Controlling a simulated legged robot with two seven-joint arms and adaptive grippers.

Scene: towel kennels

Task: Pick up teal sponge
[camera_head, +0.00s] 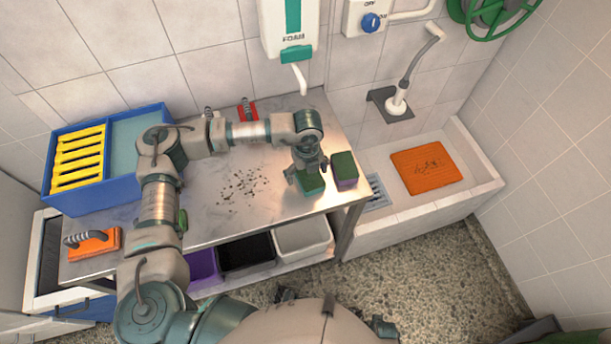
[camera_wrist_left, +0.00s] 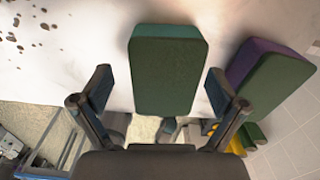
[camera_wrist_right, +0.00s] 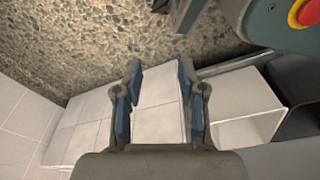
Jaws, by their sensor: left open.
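The teal sponge (camera_head: 312,185), with a dark green top face, lies on the steel table near its right end. In the left wrist view the teal sponge (camera_wrist_left: 167,72) sits ahead of and between the open fingers. My left gripper (camera_head: 306,170) is directly over it and hides part of it in the head view. The left gripper (camera_wrist_left: 158,95) is open, and no finger clearly touches the sponge. My right gripper (camera_wrist_right: 158,85) is open and empty above the floor, away from the table; its fingers do not show in the head view.
A purple sponge with a green top (camera_head: 344,171) stands close to the right of the teal one. A blue tray (camera_head: 72,203) with a yellow rack is at the left. An orange brush (camera_head: 92,243) lies front left. A basin (camera_head: 473,187) with an orange mat is at the right.

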